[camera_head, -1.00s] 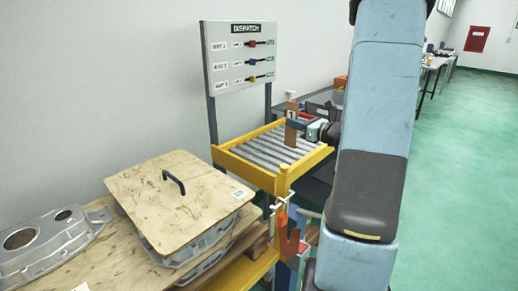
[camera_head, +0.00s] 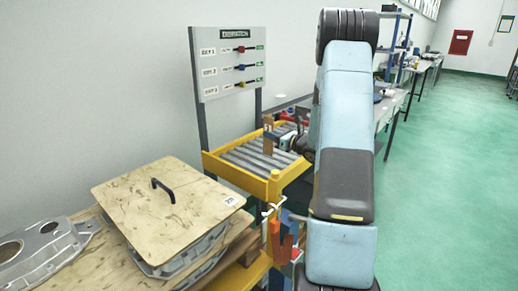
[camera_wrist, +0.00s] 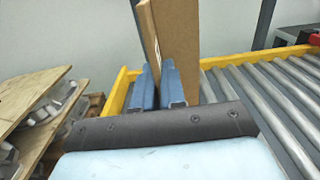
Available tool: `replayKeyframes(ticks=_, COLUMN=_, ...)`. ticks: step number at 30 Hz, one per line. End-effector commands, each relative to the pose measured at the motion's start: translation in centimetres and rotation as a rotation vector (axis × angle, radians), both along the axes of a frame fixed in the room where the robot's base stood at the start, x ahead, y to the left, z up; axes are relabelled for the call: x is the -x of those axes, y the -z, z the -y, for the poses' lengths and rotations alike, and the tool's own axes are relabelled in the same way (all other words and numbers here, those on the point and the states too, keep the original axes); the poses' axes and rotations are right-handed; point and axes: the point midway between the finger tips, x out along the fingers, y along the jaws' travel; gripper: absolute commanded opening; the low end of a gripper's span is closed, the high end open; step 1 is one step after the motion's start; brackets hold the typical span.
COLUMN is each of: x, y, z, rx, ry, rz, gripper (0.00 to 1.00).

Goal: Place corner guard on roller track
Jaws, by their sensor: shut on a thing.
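The corner guard is an upright brown angled piece, seen in the wrist view (camera_wrist: 182,50) and in the head view (camera_head: 268,137). My gripper's blue fingers (camera_wrist: 160,88) are shut on it, one on each side of one leg. The roller track (camera_head: 250,157) has grey rollers in a yellow frame. It fills the right of the wrist view (camera_wrist: 285,85). The guard stands over the rollers in the head view. Its lower end is hidden behind my wrist in the wrist view, so I cannot tell whether it touches them.
A dispatch board (camera_head: 233,65) stands behind the track. A wooden lid (camera_head: 168,205) with a black handle covers castings at the lower left. Green floor lies open at the right.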

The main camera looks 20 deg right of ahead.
Motion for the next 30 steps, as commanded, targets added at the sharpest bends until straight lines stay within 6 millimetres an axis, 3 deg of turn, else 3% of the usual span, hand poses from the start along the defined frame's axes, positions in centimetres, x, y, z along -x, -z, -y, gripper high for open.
replayKeyframes(ticks=11, x=-1.6, y=1.9, z=0.2, rx=0.0, ry=0.0, rz=0.0, gripper=0.0)
replayKeyframes(ticks=18, x=-1.7, y=4.8, z=0.3, rx=-0.001, ry=0.001, rz=-0.002, gripper=0.0)
replayKeyframes(ticks=30, x=-1.6, y=5.3, z=0.3, rx=0.0, ry=0.002, rz=0.0, gripper=0.0)
